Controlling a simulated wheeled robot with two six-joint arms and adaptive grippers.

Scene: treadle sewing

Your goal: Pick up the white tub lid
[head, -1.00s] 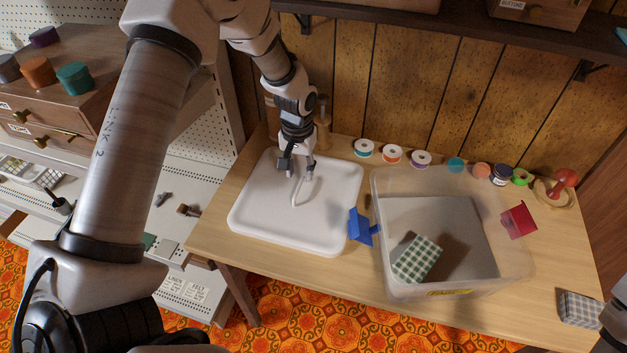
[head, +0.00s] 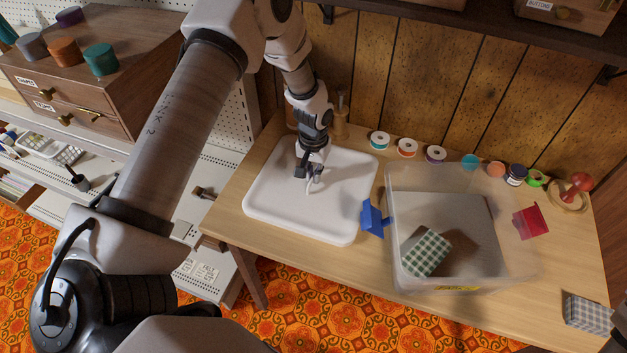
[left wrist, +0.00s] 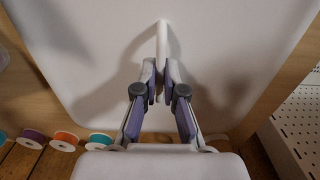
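The white tub lid (head: 285,218) is a broad, flat square with rounded corners and a raised rim. It lies at the left part of the wooden table, beside the clear tub. A thin white handle (left wrist: 162,42) stands up at its middle. My left gripper (head: 312,180) points down over the lid's middle. In the left wrist view my left gripper (left wrist: 161,78) has its two fingertips drawn close together, one on each side of the handle, and they appear to press on it. The lid looks flat on the table. My right gripper is out of view.
The clear tub (head: 398,262) holds a green checked block (head: 426,252). A blue piece (head: 372,217) lies between lid and tub, close to the lid's right edge. Several thread spools (head: 407,148) line the table's back. A wooden drawer unit (head: 130,85) stands at left.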

